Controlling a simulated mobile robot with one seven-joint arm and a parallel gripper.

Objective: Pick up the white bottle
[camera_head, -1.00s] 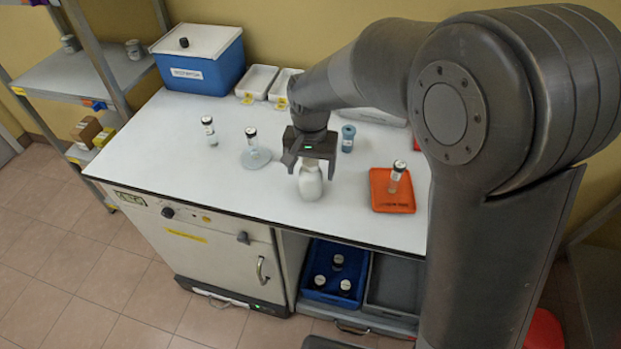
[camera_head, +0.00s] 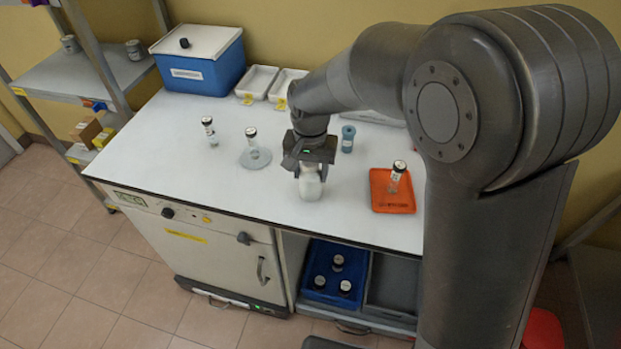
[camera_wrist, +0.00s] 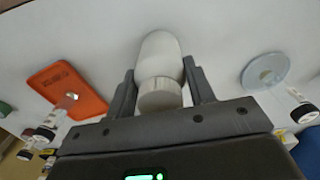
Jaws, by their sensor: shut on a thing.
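The white bottle (camera_head: 311,187) stands on the white worktop, near the middle of its front part. My gripper (camera_head: 309,172) comes down over it from above and is shut on its upper part. In the wrist view the bottle (camera_wrist: 160,62) lies between the two fingers of my gripper (camera_wrist: 160,88), its cap end toward the palm. In the head view the gripper hides the bottle's top. I cannot tell any gap between the bottle's base and the worktop.
An orange tray (camera_head: 379,201) with a black-capped vial (camera_head: 396,177) is to the right. A small blue item (camera_head: 348,138) stands behind. A blue box (camera_head: 201,72) is at the back left.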

